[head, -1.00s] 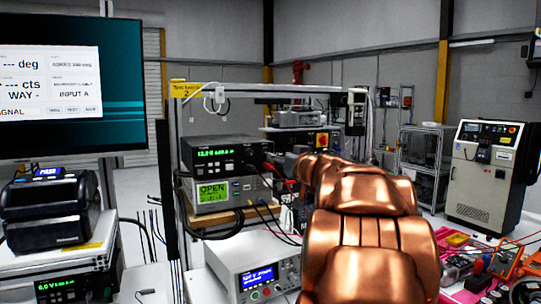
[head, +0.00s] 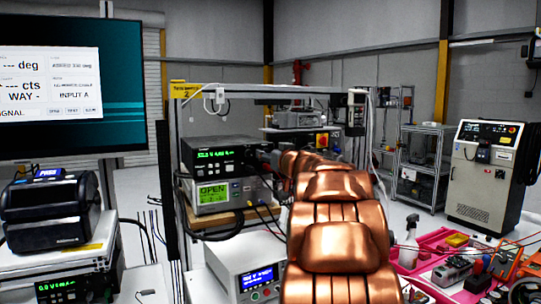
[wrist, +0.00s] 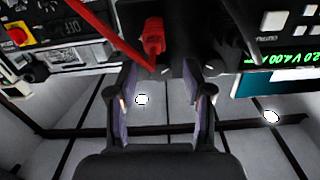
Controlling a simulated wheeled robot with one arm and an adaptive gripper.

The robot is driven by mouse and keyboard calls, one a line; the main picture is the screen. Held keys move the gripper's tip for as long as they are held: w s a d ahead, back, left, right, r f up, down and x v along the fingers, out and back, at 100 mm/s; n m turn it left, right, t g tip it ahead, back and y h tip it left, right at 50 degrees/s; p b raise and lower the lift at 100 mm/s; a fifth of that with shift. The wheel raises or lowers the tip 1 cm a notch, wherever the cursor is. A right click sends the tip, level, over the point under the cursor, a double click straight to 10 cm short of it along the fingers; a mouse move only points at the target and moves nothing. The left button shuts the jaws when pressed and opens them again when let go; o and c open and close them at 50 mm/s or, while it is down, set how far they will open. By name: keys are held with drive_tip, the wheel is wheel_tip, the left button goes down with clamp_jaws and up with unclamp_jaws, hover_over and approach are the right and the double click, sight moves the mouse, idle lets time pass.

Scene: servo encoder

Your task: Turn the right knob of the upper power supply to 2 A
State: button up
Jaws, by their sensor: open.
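The upper power supply (head: 212,160) is a black box with a green display, on top of a stack in the head view. Its display also shows at the right of the wrist view (wrist: 285,58), reading roughly "2.0 V 4.00", cut off by the edge. My arm covers the right end of its front in the head view, and I cannot pick out the right knob. My gripper (wrist: 160,72) is open, with its two fingers spread near the dark front. A red plug and lead (wrist: 152,36) show just beyond and between the fingertips.
A grey meter reading "OPEN" (head: 235,197) sits under the supply. Cables hang in front of the stack. A white instrument (head: 225,262) stands below. A pink tray area with tools (head: 435,240) lies at right.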

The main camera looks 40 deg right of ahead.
clamp_jaws()
idle(0.4)
drive_tip(key=shift+n, duration=0.3)
